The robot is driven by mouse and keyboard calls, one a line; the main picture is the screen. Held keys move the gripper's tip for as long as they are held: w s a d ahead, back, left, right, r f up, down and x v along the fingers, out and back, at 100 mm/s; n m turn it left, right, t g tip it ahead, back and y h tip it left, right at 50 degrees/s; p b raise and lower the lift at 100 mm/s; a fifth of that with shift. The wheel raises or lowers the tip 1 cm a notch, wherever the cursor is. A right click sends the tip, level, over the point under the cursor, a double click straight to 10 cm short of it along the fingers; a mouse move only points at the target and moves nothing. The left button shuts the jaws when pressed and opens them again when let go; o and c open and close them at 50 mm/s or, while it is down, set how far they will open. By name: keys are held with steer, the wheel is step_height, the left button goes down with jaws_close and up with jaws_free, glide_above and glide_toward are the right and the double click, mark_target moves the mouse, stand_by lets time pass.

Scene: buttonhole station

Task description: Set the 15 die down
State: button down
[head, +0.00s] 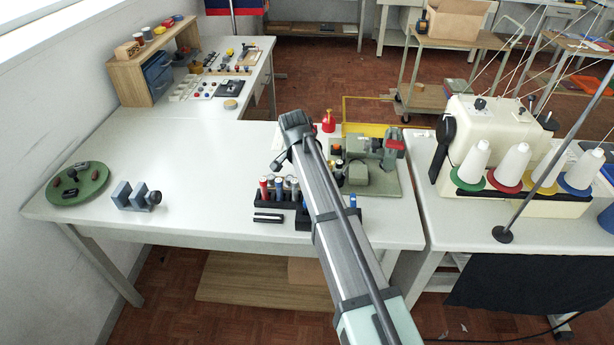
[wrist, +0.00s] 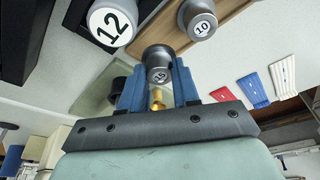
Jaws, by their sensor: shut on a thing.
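In the wrist view my gripper (wrist: 156,66) has two blue fingers closed around the sides of a grey round die (wrist: 158,55). The die has a small pale number label facing the camera, too small to read surely. A brass-coloured piece (wrist: 157,97) shows below it between the fingers. A grey die marked 12 (wrist: 112,22) and one marked 10 (wrist: 198,20) are beyond the fingertips, the 10 near a brown board (wrist: 165,28). In the head view my arm reaches over the bench, and the held die cannot be made out.
Blue, red and white flat pieces (wrist: 253,90) lie right of the fingers in the wrist view. In the head view a dark rack of coloured cylinders (head: 272,200) and a green machine (head: 372,177) flank my arm. The bench's left middle (head: 200,165) is clear.

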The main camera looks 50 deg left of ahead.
steer(key=shift+f, duration=1.1)
steer(key=shift+f, duration=0.15)
steer(key=c, duration=0.8)
jaws_free()
steer(key=v, duration=1.2)
